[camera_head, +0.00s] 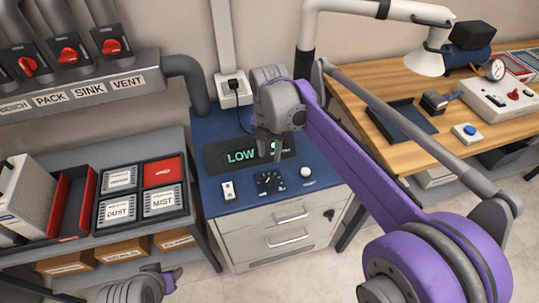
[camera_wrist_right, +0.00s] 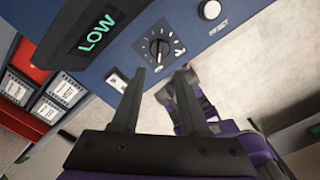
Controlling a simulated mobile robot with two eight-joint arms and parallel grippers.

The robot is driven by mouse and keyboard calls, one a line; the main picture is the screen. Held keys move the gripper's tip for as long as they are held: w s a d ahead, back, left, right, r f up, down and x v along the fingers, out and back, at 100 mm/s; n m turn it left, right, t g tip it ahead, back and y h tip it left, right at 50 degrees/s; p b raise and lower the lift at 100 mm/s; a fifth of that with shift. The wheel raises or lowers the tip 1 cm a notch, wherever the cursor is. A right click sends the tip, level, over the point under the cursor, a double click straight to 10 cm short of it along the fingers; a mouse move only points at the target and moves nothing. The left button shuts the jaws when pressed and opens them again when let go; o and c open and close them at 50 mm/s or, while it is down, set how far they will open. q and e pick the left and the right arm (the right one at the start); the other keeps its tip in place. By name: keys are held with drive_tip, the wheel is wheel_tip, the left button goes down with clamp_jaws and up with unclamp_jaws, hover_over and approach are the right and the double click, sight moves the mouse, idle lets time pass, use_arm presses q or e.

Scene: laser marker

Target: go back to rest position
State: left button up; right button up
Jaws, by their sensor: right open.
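My right gripper (camera_head: 268,150) is over the blue-topped control cabinet (camera_head: 213,200), in front of the display (camera_head: 241,157) that reads LOW in green. Its fingers are apart and empty. In the right wrist view, the open right gripper (camera_wrist_right: 156,75) points at the black rotary dial (camera_wrist_right: 160,48), with a gap between the fingertips; I cannot tell how far the tips are above the panel. The dial also shows in the head view (camera_head: 268,182), below the gripper. Part of my left arm shows at the lower left; its fingers are not seen.
A white rocker switch (camera_head: 228,190) and a round white button (camera_head: 304,185) flank the dial. A wooden bench (camera_head: 395,155) with a lamp (camera_head: 424,62) and devices stands at right. A grey shelf (camera_head: 85,240) with labelled filters is at left. Red-handled valves (camera_head: 111,47) are above it.

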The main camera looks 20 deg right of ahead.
idle(0.4)
drive_tip(key=s+d+f+m+t+p, duration=0.1)
drive_tip(key=s+d+m+t+p, duration=0.1)
drive_tip(key=s+m, duration=0.8)
drive_tip(key=s+d+f+m+t+p, duration=0.1)
drive_tip(key=s+d+m+t+p, duration=0.2)
drive_tip(key=s+m, duration=0.8)
drive_tip(key=m, duration=0.6)
drive_tip(key=shift+f+m+p, duration=0.25)
drive_tip(key=shift+m+p, duration=0.05)
drive_tip(key=shift+p, duration=0.1)
